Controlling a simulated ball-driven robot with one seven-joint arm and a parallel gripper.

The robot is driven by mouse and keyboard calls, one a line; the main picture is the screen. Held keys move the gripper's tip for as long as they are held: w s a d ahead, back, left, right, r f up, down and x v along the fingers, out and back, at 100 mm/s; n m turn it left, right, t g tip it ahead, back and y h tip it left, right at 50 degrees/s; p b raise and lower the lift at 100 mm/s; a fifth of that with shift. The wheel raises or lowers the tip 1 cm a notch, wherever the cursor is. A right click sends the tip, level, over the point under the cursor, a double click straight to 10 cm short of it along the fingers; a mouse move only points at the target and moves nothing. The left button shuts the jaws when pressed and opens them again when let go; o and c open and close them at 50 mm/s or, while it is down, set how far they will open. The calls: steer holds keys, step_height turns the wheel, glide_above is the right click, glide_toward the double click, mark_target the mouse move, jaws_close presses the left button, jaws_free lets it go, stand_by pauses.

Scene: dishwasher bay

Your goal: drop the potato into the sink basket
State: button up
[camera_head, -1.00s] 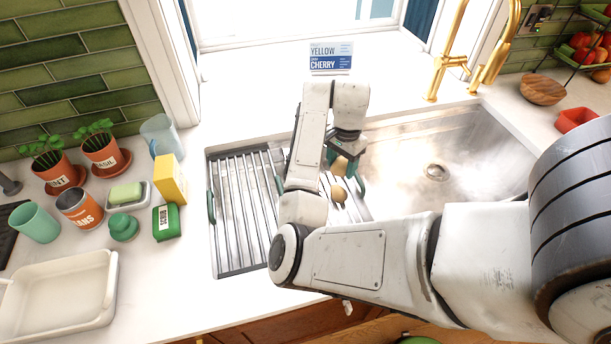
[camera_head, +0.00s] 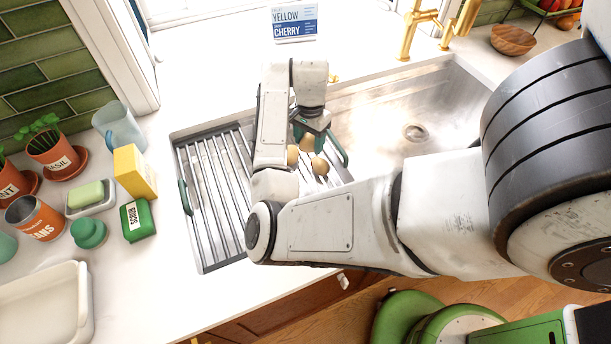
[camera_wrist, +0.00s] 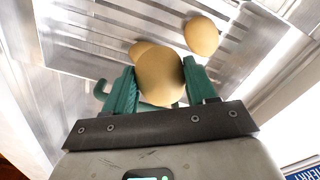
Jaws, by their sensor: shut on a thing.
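The sink basket (camera_head: 215,185) is a steel rack of parallel bars with green handles, set over the left part of the sink. My gripper (camera_head: 308,142) points down over its right part; its green fingers are shut on a tan potato (camera_wrist: 160,76), with one finger on each side in the wrist view. Two more tan potatoes show beyond the held one in the wrist view: a round one (camera_wrist: 202,36) at upper right, and one (camera_wrist: 139,48) partly hidden by it. In the head view, two potatoes (camera_head: 292,155) (camera_head: 319,166) appear below my gripper. My arm hides part of the basket.
The open sink bowl (camera_head: 415,100) with its drain lies to the right, behind it a gold tap (camera_head: 410,35). A yellow box (camera_head: 135,172), a green scrub pack (camera_head: 137,220), a can (camera_head: 36,218) and a white tray (camera_head: 45,305) stand on the left counter.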

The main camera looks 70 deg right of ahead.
steer(key=o, duration=1.2)
steer(key=shift+f, duration=0.1)
step_height(320, 180, up, 11)
steer(key=shift+p, duration=0.4)
steer(key=shift+s+f, duration=0.1)
